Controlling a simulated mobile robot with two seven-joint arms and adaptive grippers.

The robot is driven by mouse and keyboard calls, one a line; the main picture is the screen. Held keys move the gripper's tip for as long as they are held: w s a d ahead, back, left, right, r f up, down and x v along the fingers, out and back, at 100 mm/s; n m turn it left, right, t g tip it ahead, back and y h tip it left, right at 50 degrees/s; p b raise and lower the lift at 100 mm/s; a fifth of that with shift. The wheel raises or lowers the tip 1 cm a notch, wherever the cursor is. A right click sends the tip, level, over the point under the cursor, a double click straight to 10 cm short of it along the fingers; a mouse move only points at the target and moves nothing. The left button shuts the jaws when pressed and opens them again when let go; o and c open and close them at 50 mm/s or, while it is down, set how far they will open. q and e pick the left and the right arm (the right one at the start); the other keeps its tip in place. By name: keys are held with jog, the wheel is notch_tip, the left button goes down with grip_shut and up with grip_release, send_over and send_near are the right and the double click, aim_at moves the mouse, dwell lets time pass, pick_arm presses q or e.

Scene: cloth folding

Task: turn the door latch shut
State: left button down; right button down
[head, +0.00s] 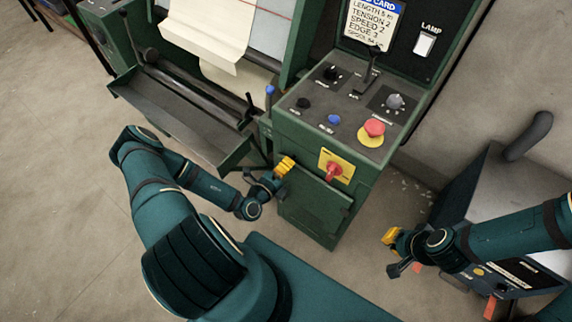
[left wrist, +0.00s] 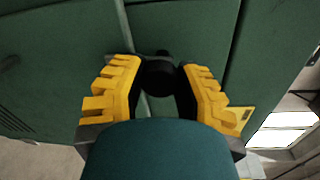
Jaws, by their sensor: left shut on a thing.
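The green cabinet door (head: 312,208) is on the front of the machine's control stand. It looks flush with its frame, and a seam runs down beside the latch in the left wrist view. The door latch shows there as a black round knob (left wrist: 160,77) between the yellow fingers. My left gripper (head: 285,167) is at the door's upper left edge, and in the left wrist view (left wrist: 158,72) it is shut on this latch. In the head view the gripper hides the latch. My right gripper (head: 390,250) is away at the right, its jaw opening unclear.
A red rotary switch (head: 334,173) on a yellow plate is right of my left gripper. A red stop button (head: 374,128) and knobs sit on the panel above. A metal trough (head: 180,115) is at the left. A grey cart (head: 510,195) stands at the right.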

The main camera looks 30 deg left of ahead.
pick_arm(q)
jog(key=shift+n, duration=0.5)
jog(key=c, duration=0.6)
grip_release()
jog(key=s+r, duration=0.1)
jog(key=s, duration=1.1)
jog(key=shift+a, duration=0.45)
